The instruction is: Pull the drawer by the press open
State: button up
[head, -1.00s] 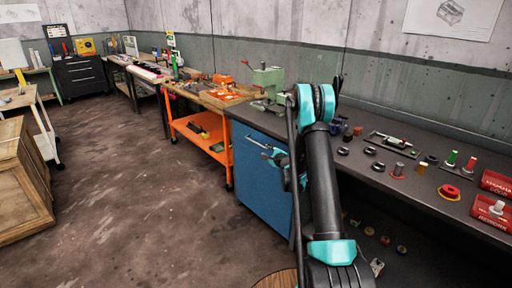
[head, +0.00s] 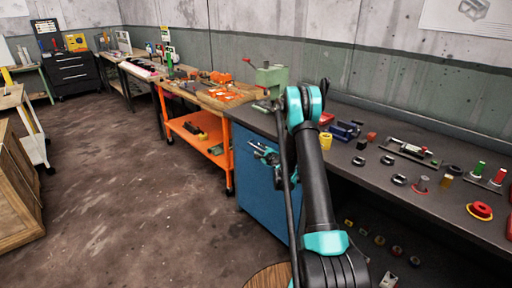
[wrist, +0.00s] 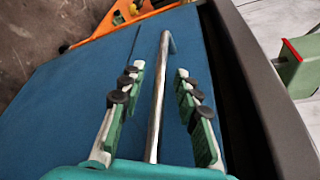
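The blue drawer cabinet (head: 258,190) stands under the left end of the dark workbench, below the green press (head: 271,78). Its front looks flush in the head view, with no visible gap. My gripper (head: 264,154) is at the upper part of this front and covers most of the handle there. In the wrist view, the silver bar handle (wrist: 158,100) runs lengthwise between the two green-and-white fingers of my gripper (wrist: 160,72). The fingers are open, one on each side of the bar, with visible space between each finger and the bar. The blue front (wrist: 75,100) lies behind them.
The dark benchtop (head: 400,175) with rings and small parts extends to the right; its edge (wrist: 255,80) runs close beside my gripper. An orange cart (head: 205,140) stands left of the cabinet. The floor (head: 130,200) in front is clear. A round wooden top (head: 268,277) is near my base.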

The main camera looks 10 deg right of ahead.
jog(key=shift+w+a+f, duration=0.1)
jog(key=shift+w+a, duration=0.1)
jog(key=shift+w, duration=0.3)
grip_shut()
